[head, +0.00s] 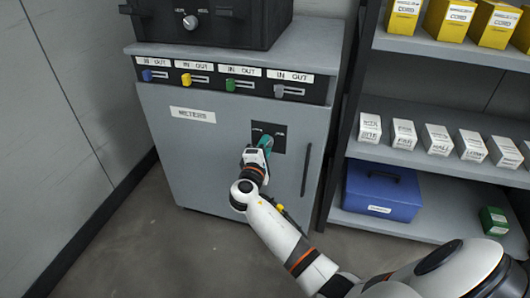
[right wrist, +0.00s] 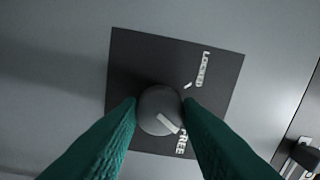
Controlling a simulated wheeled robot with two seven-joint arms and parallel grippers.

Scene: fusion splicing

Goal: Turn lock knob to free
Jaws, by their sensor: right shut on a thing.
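The lock knob (right wrist: 157,106) is a round grey knob on a dark square plate (right wrist: 130,60), which also shows in the head view (head: 279,143) on the cabinet's grey door. A white bar on the knob slants down and right toward the FREE label (right wrist: 182,141). The LOCKED label (right wrist: 205,68) is at the plate's upper right, with a small white tick below it. My right gripper (right wrist: 160,107) has its green fingers closed on the knob from both sides; in the head view the gripper (head: 265,143) hides the knob. My left gripper is not in view.
The grey cabinet (head: 170,150) marked METERS has a vertical dark handle (head: 306,170) right of the plate. Coloured IN/OUT sliders run above the door, and a black box (head: 230,28) stands on top. A shelf (head: 450,110) with boxes and a blue case (head: 385,190) is at right.

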